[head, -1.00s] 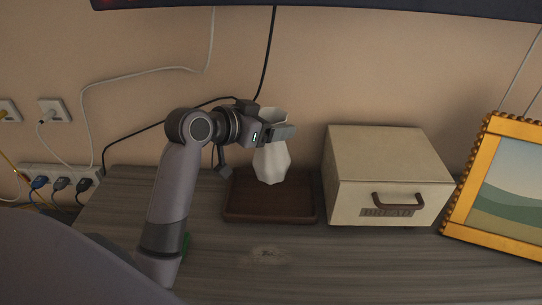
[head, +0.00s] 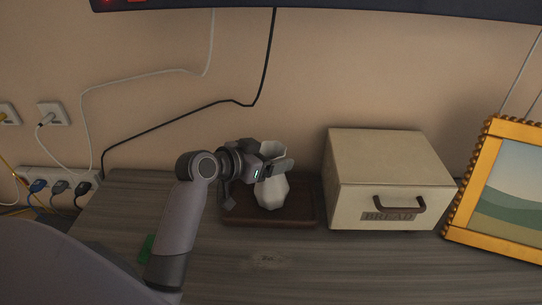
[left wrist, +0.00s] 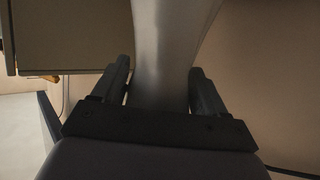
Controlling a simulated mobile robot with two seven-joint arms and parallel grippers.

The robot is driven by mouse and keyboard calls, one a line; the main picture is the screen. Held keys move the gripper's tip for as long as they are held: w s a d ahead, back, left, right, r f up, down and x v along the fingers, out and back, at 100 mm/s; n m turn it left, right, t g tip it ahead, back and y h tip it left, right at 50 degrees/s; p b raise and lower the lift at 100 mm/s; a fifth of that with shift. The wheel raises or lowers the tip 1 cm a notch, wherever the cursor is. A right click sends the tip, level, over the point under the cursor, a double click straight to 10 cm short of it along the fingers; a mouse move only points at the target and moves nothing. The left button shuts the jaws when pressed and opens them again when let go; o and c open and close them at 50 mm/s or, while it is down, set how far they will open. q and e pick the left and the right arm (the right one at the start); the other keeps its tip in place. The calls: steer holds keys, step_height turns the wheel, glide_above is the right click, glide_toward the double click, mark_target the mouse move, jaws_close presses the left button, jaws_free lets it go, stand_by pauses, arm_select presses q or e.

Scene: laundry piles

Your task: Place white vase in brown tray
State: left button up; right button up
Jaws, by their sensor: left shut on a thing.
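The white faceted vase (head: 271,194) is upright over the middle of the brown tray (head: 302,213) in the head view. Its base looks at or very near the tray's floor; I cannot tell whether it touches. My left gripper (head: 274,168) is shut on the vase around its neck, below the flared rim. In the left wrist view the vase (left wrist: 163,75) fills the space between the two fingers of the gripper (left wrist: 162,85). My right gripper is not in view.
A cream bread box (head: 385,175) with a brown handle stands just right of the tray. A gold picture frame (head: 478,170) leans at the far right. A green thing (head: 147,248) shows partly behind my left arm. The wooden tabletop (head: 330,265) in front is clear.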

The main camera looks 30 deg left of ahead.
arm_select(q)
steer(key=o, duration=1.7)
steer(key=shift+s+r, duration=0.15)
steer(key=shift+r, duration=0.05)
steer(key=v, duration=1.1)
steer(key=shift+s, duration=0.3)
steer(key=shift+a+r, duration=0.1)
steer(key=shift+a, duration=0.05)
